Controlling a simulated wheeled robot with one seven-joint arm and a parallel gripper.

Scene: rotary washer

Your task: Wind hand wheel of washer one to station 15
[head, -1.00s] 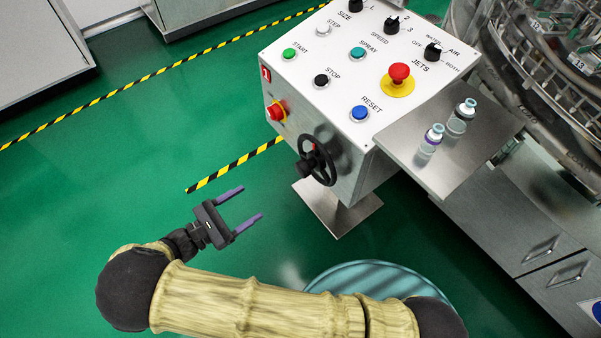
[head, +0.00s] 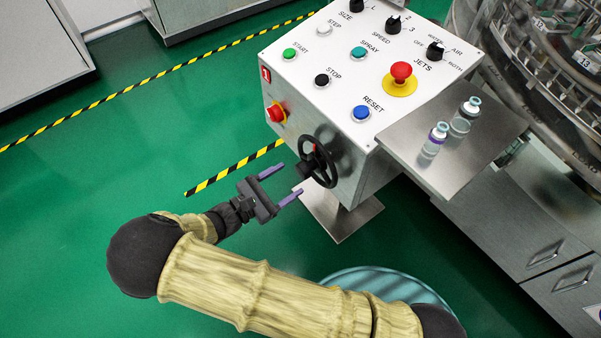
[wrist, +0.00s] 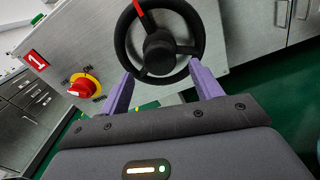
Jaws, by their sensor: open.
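The black hand wheel (head: 318,161) is on the side face of the white control box, with a dark knob toward my gripper. In the wrist view the hand wheel (wrist: 185,22) has a red mark on its rim at the upper left, and its hub or knob (wrist: 159,50) faces me. A red plate with the number 1 (wrist: 35,60) is on the same face. My gripper (head: 281,183) is open with its purple fingers pointing at the wheel. In the wrist view the fingertips appear on either side of the wheel's lower part. I cannot tell whether they touch it.
A red and yellow rotary switch (wrist: 83,87) is left of the wheel. The box's top panel (head: 318,100) carries buttons and knobs. A steel shelf (head: 405,160) with two vials (head: 433,139) juts out at right. Green floor is free at left.

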